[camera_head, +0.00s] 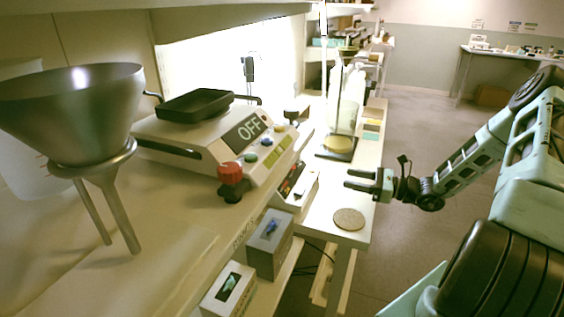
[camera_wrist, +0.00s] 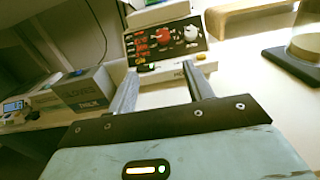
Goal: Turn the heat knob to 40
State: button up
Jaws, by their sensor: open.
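A small white device (camera_head: 293,186) with a dark front panel stands on the bench edge. The wrist view shows its panel (camera_wrist: 152,43) with red lit digits, a red knob (camera_wrist: 166,35) and a white knob (camera_wrist: 190,33). The knob labels and digits are too small to read, so I cannot tell which knob is heat. My gripper (camera_head: 347,179) is open and empty, to the right of the device and apart from it. In the wrist view my gripper (camera_wrist: 158,72) has its two fingers pointing at the lower part of the device, below the knobs.
A larger hot plate (camera_head: 205,145) with an OFF display and a big red knob (camera_head: 231,173) stands to the left. A metal funnel (camera_head: 70,100) is at far left. Boxes (camera_head: 270,242) sit below. A glass vessel (camera_head: 341,118) and cork disc (camera_head: 349,218) flank the arm.

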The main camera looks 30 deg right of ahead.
jog(key=shift+w+a, duration=0.1)
jog(key=shift+w, duration=0.35)
jog(key=p+x, duration=0.1)
jog(key=x, duration=1.6)
jog(key=c, duration=1)
